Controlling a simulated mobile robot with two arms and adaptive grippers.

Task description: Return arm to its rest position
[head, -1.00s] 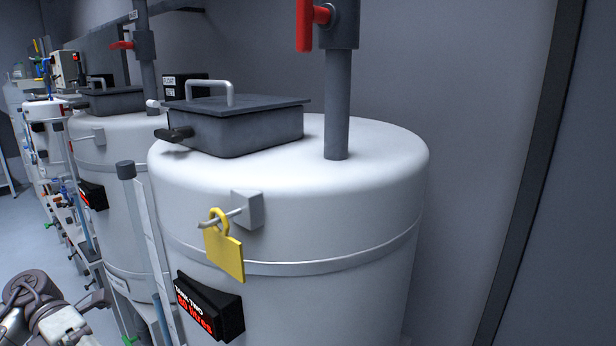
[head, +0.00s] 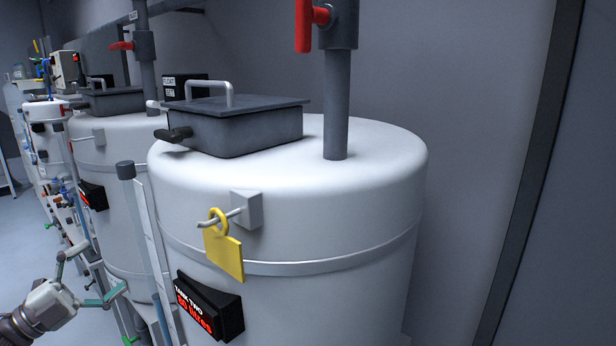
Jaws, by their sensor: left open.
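My left gripper (head: 103,267) is at the lower left of the head view, its fingers spread open and pointing toward the tanks. Nothing shows between the fingers. The near white tank (head: 310,190) stands to its right, apart from it as far as I can tell. A yellow tag (head: 224,254) hangs from a hook (head: 222,217) on this tank's side. The tank's dark hatch (head: 235,125) is closed. My right gripper is not in view.
A red-handled valve (head: 306,25) sits on a grey pipe (head: 337,110) above the near tank. A black display (head: 208,308) juts from its front. A second tank (head: 120,200) and more equipment stand behind. Open floor (head: 28,235) lies at the far left.

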